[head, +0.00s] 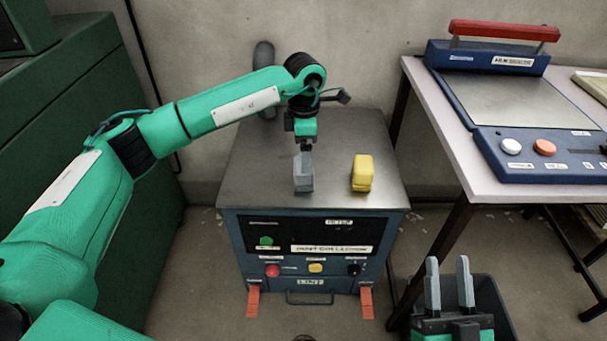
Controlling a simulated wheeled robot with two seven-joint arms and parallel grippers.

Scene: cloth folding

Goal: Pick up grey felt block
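The grey felt block (303,184) seems to be the lower part of the grey shape on the metal top of the blue cabinet (257,187), left of a yellow block. My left gripper (304,165) points straight down at it from above. Its grey finger and the grey block run together in the picture, so I cannot tell whether the fingers are closed on it. My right gripper (449,270) is at the bottom right, with its two grey fingers pointing up, apart and empty.
The yellow block (362,174) stands close to the right of the grey one. A table (421,86) with a blue sealing machine (520,110) stands at right. A dark green cabinet (110,75) is at left. The wall is behind.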

